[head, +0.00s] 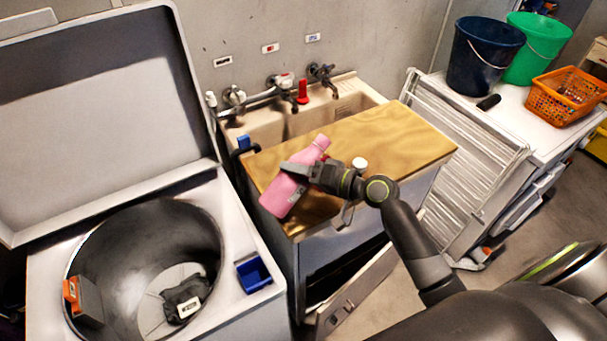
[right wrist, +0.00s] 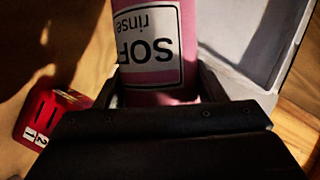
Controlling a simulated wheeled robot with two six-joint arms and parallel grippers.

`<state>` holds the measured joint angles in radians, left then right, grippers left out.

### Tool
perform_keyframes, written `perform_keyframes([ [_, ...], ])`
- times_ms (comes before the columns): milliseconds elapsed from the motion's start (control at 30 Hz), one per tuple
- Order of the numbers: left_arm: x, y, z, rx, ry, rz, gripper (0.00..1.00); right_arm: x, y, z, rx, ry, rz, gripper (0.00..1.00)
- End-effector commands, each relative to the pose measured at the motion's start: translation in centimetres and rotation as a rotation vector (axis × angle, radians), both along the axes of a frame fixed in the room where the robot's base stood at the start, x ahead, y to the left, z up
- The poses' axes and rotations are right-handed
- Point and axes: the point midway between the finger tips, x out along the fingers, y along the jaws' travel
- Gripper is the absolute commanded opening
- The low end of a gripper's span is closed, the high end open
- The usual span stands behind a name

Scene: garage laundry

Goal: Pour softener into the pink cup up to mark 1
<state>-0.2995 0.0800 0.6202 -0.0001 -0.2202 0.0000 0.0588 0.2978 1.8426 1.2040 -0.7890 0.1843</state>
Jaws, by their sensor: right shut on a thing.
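The pink softener bottle (head: 279,192) is in my right gripper (head: 298,172), above the left part of the wooden board. Its neck points up and right in the head view. The right wrist view shows its white label (right wrist: 150,48) upside down between the fingers, with "SOF" and "rinse" readable. A small red-pink cup (right wrist: 48,115) with white marks 1 and 2 sits on the wood at the left of that view, beside the gripper and apart from it. In the head view the cup is mostly hidden behind my gripper. My left gripper is out of view.
The wooden board (head: 395,128) lies over part of the sink (head: 268,135), with a small white round thing (head: 360,163) on it. An open washer drum (head: 150,235) is at left. A drying rack (head: 470,160) and buckets (head: 485,58) are at right. The board's right part is clear.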

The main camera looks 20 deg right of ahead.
Motion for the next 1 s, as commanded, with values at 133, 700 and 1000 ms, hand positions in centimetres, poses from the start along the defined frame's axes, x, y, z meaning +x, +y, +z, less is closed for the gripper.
perform_keyframes([
  [133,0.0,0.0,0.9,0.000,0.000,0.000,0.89,-0.1,0.3,1.1,0.070,0.023,-0.001,0.24],
  [700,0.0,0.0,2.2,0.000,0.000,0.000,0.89,-0.4,1.2,2.9,0.277,0.103,-0.001,0.24],
  [1000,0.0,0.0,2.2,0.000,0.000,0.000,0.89,-0.4,1.2,2.9,0.277,0.102,0.000,0.24],
])
